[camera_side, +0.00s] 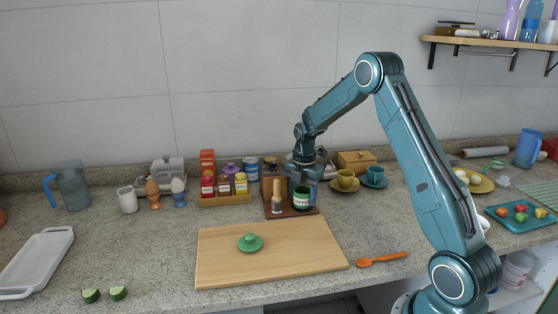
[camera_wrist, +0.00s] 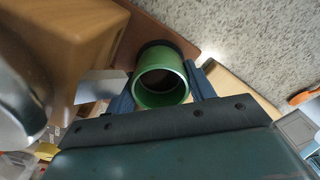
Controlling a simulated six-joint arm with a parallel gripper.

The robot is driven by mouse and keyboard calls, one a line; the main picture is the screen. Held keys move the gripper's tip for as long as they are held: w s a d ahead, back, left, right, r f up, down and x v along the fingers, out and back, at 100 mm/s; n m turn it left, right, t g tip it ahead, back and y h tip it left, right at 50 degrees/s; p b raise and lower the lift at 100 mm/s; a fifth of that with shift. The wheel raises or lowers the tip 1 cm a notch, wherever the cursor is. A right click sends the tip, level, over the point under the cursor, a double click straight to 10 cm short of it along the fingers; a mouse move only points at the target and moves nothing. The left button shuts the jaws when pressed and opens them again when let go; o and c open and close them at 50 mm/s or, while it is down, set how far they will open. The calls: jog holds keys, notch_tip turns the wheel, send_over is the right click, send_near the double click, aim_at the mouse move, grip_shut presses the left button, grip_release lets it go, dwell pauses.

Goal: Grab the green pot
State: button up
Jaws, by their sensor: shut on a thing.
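The green pot (camera_side: 301,203) stands upright on a small brown tray (camera_side: 276,214) at the back of the counter, with a pale label that reads as coffee. My gripper (camera_side: 304,185) is above it, pointing down, with its fingers around its upper part. In the wrist view the green pot (camera_wrist: 161,98) is open at the top and dark inside. A blue finger sits on each side of it, shut on it. A green lid (camera_side: 250,243) with a knob lies apart on the wooden board.
A wooden board (camera_side: 220,265) lies in front. A pepper-mill-like item (camera_side: 277,196) stands close left of the pot, and a spice rack (camera_side: 225,199) further left. An orange spoon (camera_side: 382,259) lies right of the board.

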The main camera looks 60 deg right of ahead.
notch_tip(320, 180, up, 19)
jog(key=shift+r, duration=0.15)
dwell(0.5)
jog(key=shift+a, duration=0.15)
dwell(0.3)
